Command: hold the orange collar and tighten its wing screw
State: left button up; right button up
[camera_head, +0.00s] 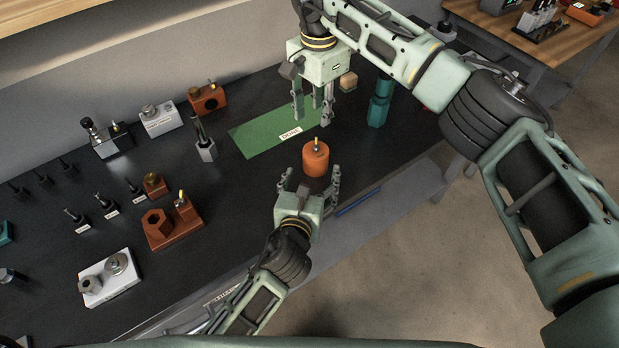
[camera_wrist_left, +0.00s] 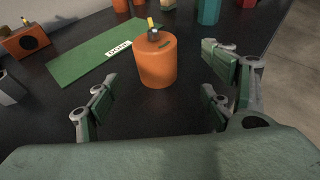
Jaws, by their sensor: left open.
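The orange collar (camera_head: 315,161) stands upright on the dark bench in front of the green mat. Its small brass wing screw (camera_head: 317,142) sticks up from the top. In the left wrist view the collar (camera_wrist_left: 157,66) is straight ahead, with the wing screw (camera_wrist_left: 151,25) above it. My left gripper (camera_head: 311,181) is open and empty, its fingers spread toward the collar, which stands around the fingertips' far end; contact is not visible. My right gripper (camera_head: 312,110) points down above the mat behind the collar, fingers apart and empty.
The green mat (camera_head: 260,137) carries a "DONE" label. A teal part (camera_head: 379,105) and a wooden block (camera_head: 348,82) stand right of it. Orange blocks (camera_head: 170,228), a white fixture (camera_head: 108,278) and several small tools stand left. A blue strip (camera_head: 357,202) lies near the front edge.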

aim_at(313, 164)
pick_arm(q)
jog(key=shift+w+a+f, duration=0.1)
jog(key=shift+w+a, duration=0.05)
jog(key=shift+w, duration=0.05)
jog(key=x, duration=0.7)
jog(key=shift+w+f, duration=0.15)
jog(key=shift+w, duration=0.1)
jog(key=shift+a, duration=0.1)
jog(key=shift+c, duration=0.2)
jog(key=c, duration=1.5)
jog(key=o, duration=1.5)
jog(key=shift+c, duration=0.2)
jog(key=shift+r+p, duration=0.35)
jog(key=shift+p, duration=0.15)
